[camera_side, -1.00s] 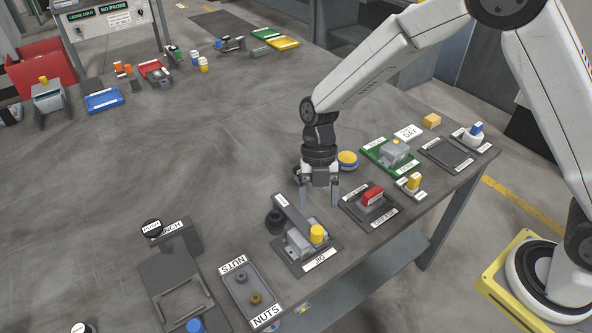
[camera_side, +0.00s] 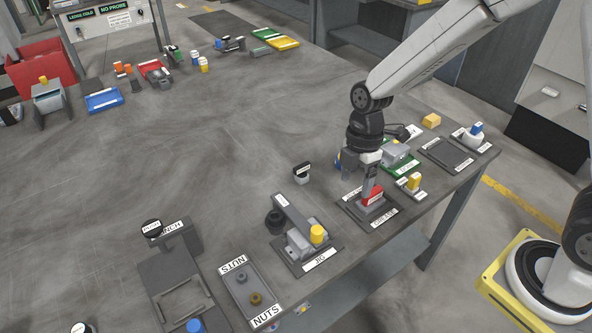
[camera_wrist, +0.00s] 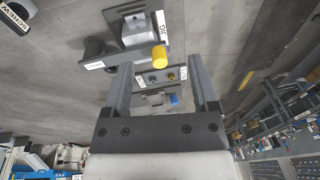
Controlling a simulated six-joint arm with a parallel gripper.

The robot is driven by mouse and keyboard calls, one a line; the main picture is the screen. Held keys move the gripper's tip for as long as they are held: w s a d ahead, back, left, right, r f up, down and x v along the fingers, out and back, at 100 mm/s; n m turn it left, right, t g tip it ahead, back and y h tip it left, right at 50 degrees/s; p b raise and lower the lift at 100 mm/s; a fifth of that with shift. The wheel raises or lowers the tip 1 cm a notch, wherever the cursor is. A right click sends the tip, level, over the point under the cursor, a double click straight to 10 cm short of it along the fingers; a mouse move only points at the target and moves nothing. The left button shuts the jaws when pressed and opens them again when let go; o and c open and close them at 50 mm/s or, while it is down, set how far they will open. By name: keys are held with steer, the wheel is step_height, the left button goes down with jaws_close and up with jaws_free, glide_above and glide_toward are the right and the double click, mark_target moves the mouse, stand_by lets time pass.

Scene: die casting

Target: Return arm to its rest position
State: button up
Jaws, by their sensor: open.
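My gripper (camera_side: 371,184) hangs above the red-topped part (camera_side: 373,198) on its dark plate at the right side of the table in the side view. In the wrist view my gripper (camera_wrist: 163,82) has its two fingers spread with nothing between them. In the side view it overlaps the red part; I cannot tell whether it touches it. My arm reaches in from the upper right.
The jig (camera_side: 303,245) with a yellow knob stands to the left of my gripper. The nuts tray (camera_side: 253,293) and a punch stand (camera_side: 172,257) lie nearer the camera. A green tray (camera_side: 402,166) is partly hidden behind my gripper.

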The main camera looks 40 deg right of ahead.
steer(key=s+d+r+m+t, duration=0.1)
steer(key=s+d+m, duration=0.2)
steer(key=m, duration=0.5)
steer(key=s+d+r+m+t+h, duration=0.1)
steer(key=s+d+m, duration=0.3)
steer(key=m, duration=0.5)
steer(key=shift+s+d+r+t, duration=0.2)
steer(key=shift+d+r+t, duration=0.25)
steer(key=shift+t, duration=0.35)
stand_by(0.4)
